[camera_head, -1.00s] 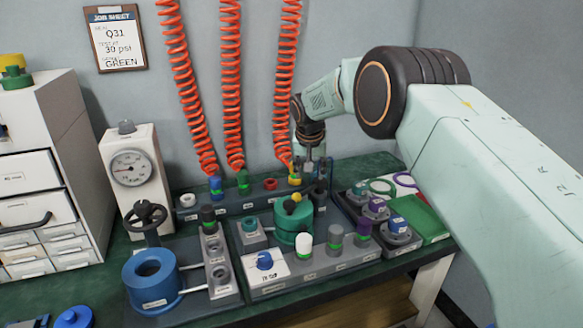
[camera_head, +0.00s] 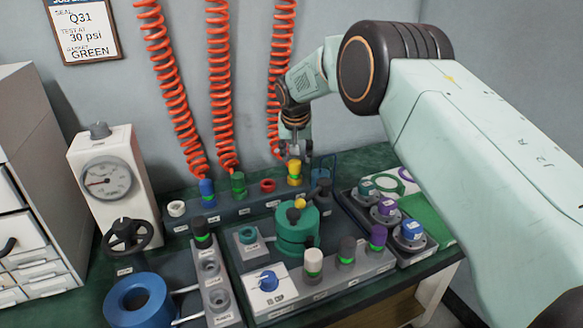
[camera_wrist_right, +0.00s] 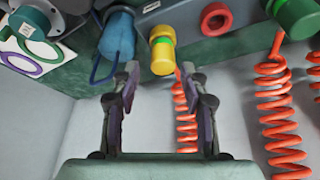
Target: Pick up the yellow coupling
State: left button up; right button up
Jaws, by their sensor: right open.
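The yellow coupling (camera_head: 294,174) with a green band stands in the back rack (camera_head: 240,205), below the rightmost red coiled hose. My right gripper (camera_head: 296,148) is open and empty just above and behind it in the head view. In the right wrist view the coupling (camera_wrist_right: 163,52) lies just beyond the open fingertips (camera_wrist_right: 159,72), roughly centred between them, and I see no contact. My left gripper is out of view.
Blue (camera_head: 207,192) and green (camera_head: 238,184) couplings and a red ring (camera_head: 267,185) share the rack. A dark blue looped part (camera_head: 322,168) stands close to the right. Red coiled hoses (camera_head: 224,90) hang behind. A teal cylinder (camera_head: 296,232) stands in front.

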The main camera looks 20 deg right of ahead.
aim_at(295, 165)
jog(key=shift+w+a, duration=0.1)
jog(key=shift+a, duration=0.05)
jog(key=b+x, duration=0.2)
jog(key=x, duration=0.2)
jog(key=shift+w+f+b, duration=0.1)
jog(key=shift+f+b, duration=0.25)
jog(key=shift+b+x, duration=0.7)
jog(key=shift+x, duration=0.7)
jog(key=shift+w+r, duration=0.1)
jog(key=shift+r, duration=0.05)
jog(key=shift+c, duration=0.2)
grip_shut()
